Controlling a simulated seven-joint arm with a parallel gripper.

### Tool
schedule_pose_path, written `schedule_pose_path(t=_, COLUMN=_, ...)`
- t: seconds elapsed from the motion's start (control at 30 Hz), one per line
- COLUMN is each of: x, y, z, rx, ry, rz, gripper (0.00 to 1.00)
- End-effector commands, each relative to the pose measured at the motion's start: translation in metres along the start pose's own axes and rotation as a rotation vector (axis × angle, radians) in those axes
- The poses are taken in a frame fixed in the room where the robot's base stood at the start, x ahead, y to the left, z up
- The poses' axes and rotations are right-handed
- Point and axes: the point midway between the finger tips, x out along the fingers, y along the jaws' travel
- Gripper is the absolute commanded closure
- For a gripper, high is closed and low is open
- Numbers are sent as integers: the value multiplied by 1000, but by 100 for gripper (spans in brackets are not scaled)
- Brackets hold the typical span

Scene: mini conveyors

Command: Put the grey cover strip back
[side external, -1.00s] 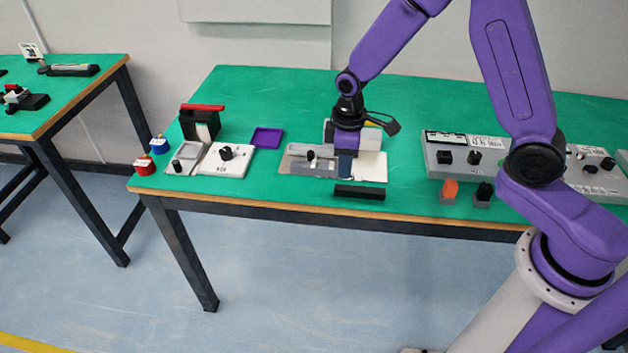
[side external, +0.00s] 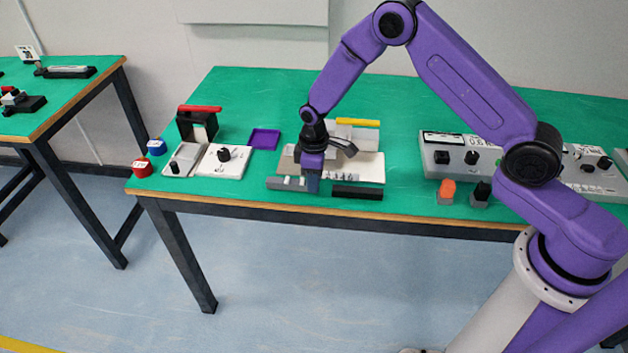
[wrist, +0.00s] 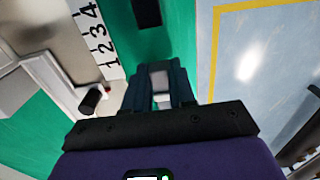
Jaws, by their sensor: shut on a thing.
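The grey cover strip (side external: 286,184) is in my gripper (side external: 312,186), at the front left of the white conveyor board (side external: 372,168). My gripper is shut on the strip's right part, and the strip reaches out to the left. I cannot tell whether the strip touches the green table or hangs just above it. In the wrist view a pale grey piece (wrist: 162,88) shows between my fingers (wrist: 160,76); most of the strip is hidden. Printed numbers (wrist: 98,35) on the board lie uncovered to the left of the fingers.
A black bar (side external: 357,193) lies just right of my gripper, near the table's front edge. A white unit with a black knob (side external: 224,154) and a purple tray (side external: 264,139) stand left. A grey control box (side external: 463,155) stands right, behind orange (side external: 447,189) and black pieces.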

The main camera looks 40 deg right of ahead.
Motion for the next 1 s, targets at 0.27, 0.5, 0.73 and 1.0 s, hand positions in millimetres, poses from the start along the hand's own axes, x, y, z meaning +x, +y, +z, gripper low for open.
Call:
schedule_pose_path(t=0.27, x=6, y=0, z=0, rx=0, ry=2, rz=1, gripper=100)
schedule_pose_path(t=0.5, x=9, y=0, z=0, rx=0, ry=2, rz=1, gripper=66)
schedule_pose_path(t=0.73, x=9, y=0, z=0, rx=0, ry=1, rz=1, gripper=50)
schedule_pose_path(t=1.0, x=-1, y=0, z=0, rx=0, ry=3, rz=1, gripper=50)
